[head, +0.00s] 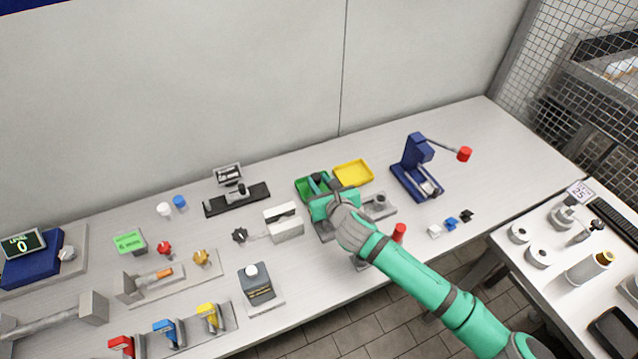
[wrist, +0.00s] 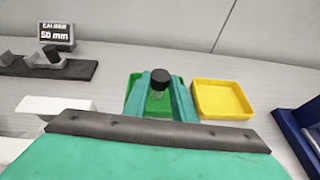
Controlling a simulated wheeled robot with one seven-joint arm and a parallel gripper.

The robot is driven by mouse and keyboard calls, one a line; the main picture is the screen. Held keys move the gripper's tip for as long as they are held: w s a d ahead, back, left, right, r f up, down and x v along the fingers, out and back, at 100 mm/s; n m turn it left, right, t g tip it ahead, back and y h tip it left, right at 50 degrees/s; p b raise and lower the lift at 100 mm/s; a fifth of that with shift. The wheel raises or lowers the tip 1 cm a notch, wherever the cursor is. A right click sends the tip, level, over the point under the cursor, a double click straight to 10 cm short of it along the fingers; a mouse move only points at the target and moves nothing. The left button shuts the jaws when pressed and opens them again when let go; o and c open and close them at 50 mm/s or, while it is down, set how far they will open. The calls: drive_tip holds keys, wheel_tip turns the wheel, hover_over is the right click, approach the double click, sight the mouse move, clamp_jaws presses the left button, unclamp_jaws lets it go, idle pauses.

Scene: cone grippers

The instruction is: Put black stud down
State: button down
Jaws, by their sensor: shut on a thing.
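The black stud (wrist: 160,79) shows in the wrist view between the two green fingers of my gripper (wrist: 162,96). My gripper is shut on it, with the black head up and a short grey part below the head. The green tray (wrist: 133,103) lies behind and below the fingers, and the stud appears in front of or over it. In the head view my gripper (head: 322,192) is at the green tray (head: 303,184) and hides much of it. I cannot tell whether the stud touches the tray floor.
A yellow tray (head: 353,173) sits just right of the green tray and looks empty. A black caliber gauge (head: 237,199) stands to the left, and a blue press-like device (head: 416,167) to the right. Small white, blue and black pieces (head: 451,224) lie at the front right.

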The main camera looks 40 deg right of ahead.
drive_tip(key=shift+f, duration=0.3)
drive_tip(key=c, duration=1.5)
unclamp_jaws()
drive_tip(key=shift+f, duration=0.1)
drive_tip(key=shift+o, duration=0.2)
drive_tip(key=shift+s+r, duration=0.25)
drive_tip(key=shift+s, duration=0.05)
drive_tip(key=v, duration=1)
drive_tip(key=shift+s+a+r, duration=0.3)
drive_tip(key=shift+s+a, duration=0.05)
drive_tip(key=shift+s, duration=0.05)
drive_tip(key=shift+s+d, duration=0.15)
drive_tip(key=shift+s, duration=0.1)
